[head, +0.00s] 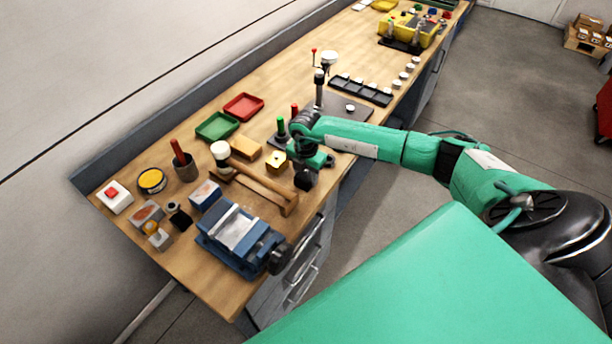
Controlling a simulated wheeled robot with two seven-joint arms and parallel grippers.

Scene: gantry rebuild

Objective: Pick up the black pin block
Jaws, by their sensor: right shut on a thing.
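My right gripper (305,168) is over the workbench near its front edge, its arm reaching in from the right. It is shut on a small dark block (306,181), which looks like the black pin block. The block shows just below the green wrist part, to the right of the brass block and beyond the hammer handle. The fingers are mostly hidden, and I cannot tell whether the block touches the bench. My left gripper is out of view.
A brass block (277,161) and a wooden-handled mallet (262,184) lie close to the gripper. Green and red pegs stand behind it. A blue vise (238,238) is at the front. Red (244,106) and green (217,126) trays lie farther back.

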